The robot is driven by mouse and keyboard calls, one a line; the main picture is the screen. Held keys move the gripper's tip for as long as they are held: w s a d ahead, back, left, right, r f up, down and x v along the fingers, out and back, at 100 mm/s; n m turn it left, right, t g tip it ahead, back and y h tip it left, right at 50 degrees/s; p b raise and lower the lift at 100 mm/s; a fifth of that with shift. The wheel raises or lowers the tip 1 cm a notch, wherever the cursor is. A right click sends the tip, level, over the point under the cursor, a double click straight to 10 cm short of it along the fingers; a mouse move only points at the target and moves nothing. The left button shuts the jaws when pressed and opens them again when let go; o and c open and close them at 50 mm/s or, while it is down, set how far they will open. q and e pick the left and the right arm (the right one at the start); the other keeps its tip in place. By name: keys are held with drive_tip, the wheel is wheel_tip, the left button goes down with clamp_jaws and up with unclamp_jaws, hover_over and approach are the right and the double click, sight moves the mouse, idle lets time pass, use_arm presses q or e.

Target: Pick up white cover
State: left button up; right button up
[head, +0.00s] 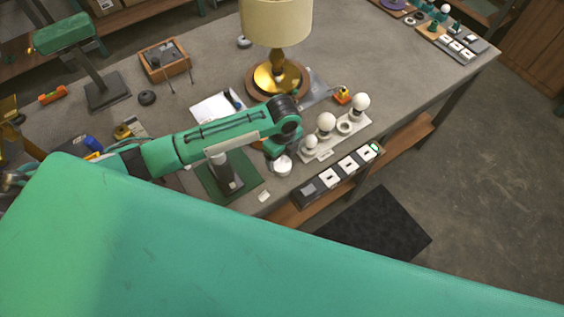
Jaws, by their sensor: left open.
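A small white round piece (281,166), which may be the white cover, is on the workbench (400,60) near its front edge. My left gripper (279,157) points down right at it, open, at the end of my green arm. The arm's wrist hides part of this spot, so I cannot tell whether the fingers touch the piece or stand around it. A small flat white piece (264,196) lies to the lower left, close to the bench edge. My right gripper is not in view.
A holder with several white bulbs (326,122) stands just right of the gripper. A row of white switch plates (348,165) runs along the front edge. A lamp with a cream shade (276,22) stands behind. A green mat (209,185) lies to the left.

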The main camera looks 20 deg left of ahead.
sight(282, 163)
use_arm(q)
drive_tip(key=f, duration=0.1)
drive_tip(key=f+p, duration=0.1)
drive_tip(key=f, duration=0.1)
drive_tip(key=shift+w+a+f, duration=0.15)
drive_tip(key=shift+a+f, duration=0.05)
drive_tip(key=shift+a, duration=0.05)
drive_tip(key=shift+f, duration=0.45)
drive_tip(key=c, duration=1)
drive_tip(key=shift+c, duration=0.3)
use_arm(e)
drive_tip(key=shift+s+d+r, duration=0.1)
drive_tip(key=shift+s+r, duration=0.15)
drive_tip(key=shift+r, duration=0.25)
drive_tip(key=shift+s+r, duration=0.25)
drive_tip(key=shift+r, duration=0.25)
use_arm(q)
drive_tip(key=shift+r, duration=0.1)
